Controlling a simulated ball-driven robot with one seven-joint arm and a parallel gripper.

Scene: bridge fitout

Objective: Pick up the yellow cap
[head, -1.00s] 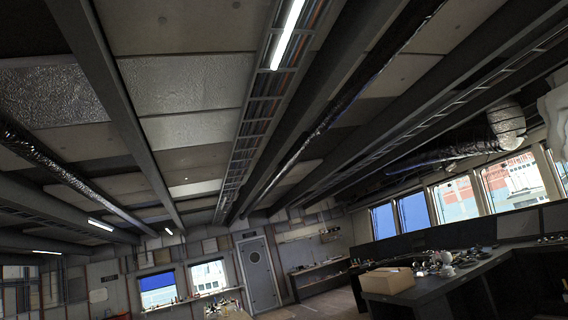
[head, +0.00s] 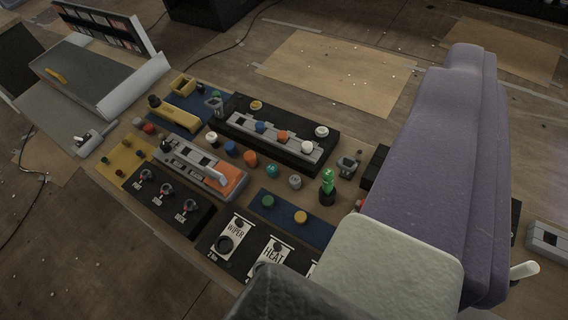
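A small round yellow cap (head: 300,217) sits on a blue panel at the front right of the control console, beside a green cap (head: 267,201). A second small round yellow piece (head: 256,105) sits at the far side of the console, on a black unit. I cannot tell which of the two the task names. Both are seen from above and stand clear in view. I see no fingers of my gripper in this view, so its distance to the caps does not show.
A purple padded seat (head: 435,170) and a pale block (head: 400,260) cover the right side of the console. A dark grey shape (head: 290,298) blocks the bottom edge. Black switch panels (head: 165,195) and a small green-topped stick (head: 327,185) stand nearby. Brown floor is open behind.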

